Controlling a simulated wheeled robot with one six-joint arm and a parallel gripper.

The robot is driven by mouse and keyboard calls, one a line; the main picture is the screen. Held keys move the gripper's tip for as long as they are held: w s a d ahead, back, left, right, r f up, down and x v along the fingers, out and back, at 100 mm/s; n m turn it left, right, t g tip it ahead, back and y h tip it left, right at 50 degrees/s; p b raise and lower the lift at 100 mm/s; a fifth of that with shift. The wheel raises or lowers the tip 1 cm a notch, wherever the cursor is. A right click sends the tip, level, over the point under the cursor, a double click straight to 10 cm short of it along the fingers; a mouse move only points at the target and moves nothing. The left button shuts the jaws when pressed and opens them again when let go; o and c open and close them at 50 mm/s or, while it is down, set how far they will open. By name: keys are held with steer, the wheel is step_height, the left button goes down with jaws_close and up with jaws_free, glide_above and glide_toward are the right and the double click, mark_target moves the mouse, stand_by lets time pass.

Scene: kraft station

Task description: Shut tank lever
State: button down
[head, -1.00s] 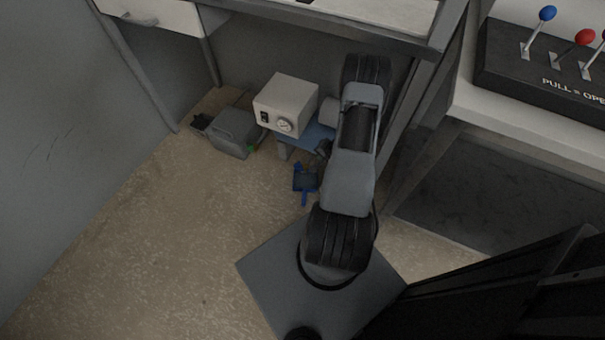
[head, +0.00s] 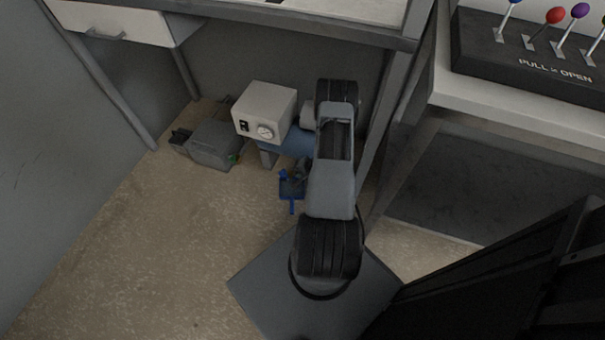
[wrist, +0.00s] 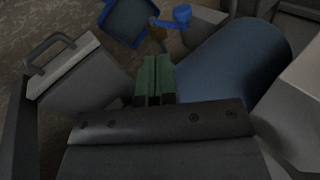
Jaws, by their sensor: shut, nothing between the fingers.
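The blue tank (head: 290,143) lies under a pale box with a gauge, beneath the bench. In the wrist view the tank (wrist: 235,62) is a large blue cylinder on the right. A small blue lever (wrist: 182,15) with a brass-coloured part beside it shows near the top, close to the tank's end. My gripper (wrist: 154,65) shows its green fingers shut together, empty, pointing toward the brass-coloured part, apparently short of the lever. I cannot tell whether they touch anything. In the head view my arm hides most of the gripper.
The pale gauge box (head: 265,111) sits above the tank. A grey case with a handle (wrist: 68,68) stands left of the fingers. A blue square tray-like thing (wrist: 132,22) lies beyond. A lever panel (head: 530,55) is at upper right. Floor at left is clear.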

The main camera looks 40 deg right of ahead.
steer(key=w+r+b+x, duration=0.1)
steer(key=b+x, duration=0.2)
steer(key=x, duration=0.6)
steer(key=shift+w+a, duration=0.25)
steer(key=shift+w, duration=0.05)
steer(key=shift+a+r, duration=0.1)
steer(key=shift+r, duration=0.1)
